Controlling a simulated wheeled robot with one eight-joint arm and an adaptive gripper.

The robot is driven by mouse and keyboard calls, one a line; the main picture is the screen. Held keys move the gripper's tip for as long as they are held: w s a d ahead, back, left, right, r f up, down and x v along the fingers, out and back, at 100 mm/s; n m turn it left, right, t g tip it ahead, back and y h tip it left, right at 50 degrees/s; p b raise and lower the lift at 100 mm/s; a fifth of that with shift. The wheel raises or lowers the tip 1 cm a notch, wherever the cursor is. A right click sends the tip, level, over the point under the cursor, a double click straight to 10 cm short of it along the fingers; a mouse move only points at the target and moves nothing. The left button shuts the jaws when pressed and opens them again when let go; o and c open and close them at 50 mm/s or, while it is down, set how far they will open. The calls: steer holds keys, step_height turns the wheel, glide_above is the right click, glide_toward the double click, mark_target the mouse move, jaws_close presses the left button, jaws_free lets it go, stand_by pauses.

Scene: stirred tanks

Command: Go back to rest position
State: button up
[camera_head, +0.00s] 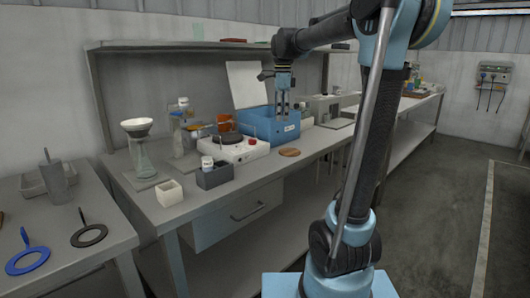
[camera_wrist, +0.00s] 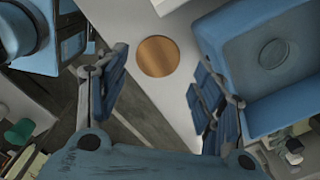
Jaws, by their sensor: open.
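My gripper (camera_head: 283,110) hangs pointing down from my raised arm, in front of the blue box (camera_head: 262,127) on the bench in the head view. In the wrist view my gripper (camera_wrist: 163,95) has its two fingers spread wide, with nothing between them. A round brown wooden disc (camera_wrist: 158,57) lies flat on the bench beyond the fingertips. The same disc shows near the bench's front edge in the head view (camera_head: 289,152).
The bench also carries a white device (camera_head: 234,148) with a dark round top, a grey holder (camera_head: 214,176), a white container (camera_head: 169,193) and a glass flask with a funnel (camera_head: 142,150). A shelf (camera_head: 190,45) runs above. The floor (camera_head: 435,220) at right is clear.

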steer(key=s+d+f+n, duration=0.4)
steer(key=s+f+n, duration=0.2)
steer(key=s+f, duration=0.3)
steer(key=s+d+f+n+t, duration=0.1)
steer(key=s+d+f+n, duration=0.3)
steer(key=s+f, duration=0.5)
steer(key=s+d+f+n, duration=0.4)
steer(key=s+f+n, duration=0.4)
steer(key=s, duration=0.4)
steer(key=shift+d+f+t, duration=0.25)
steer(key=shift+f+t, duration=0.15)
steer(key=shift+f, duration=0.25)
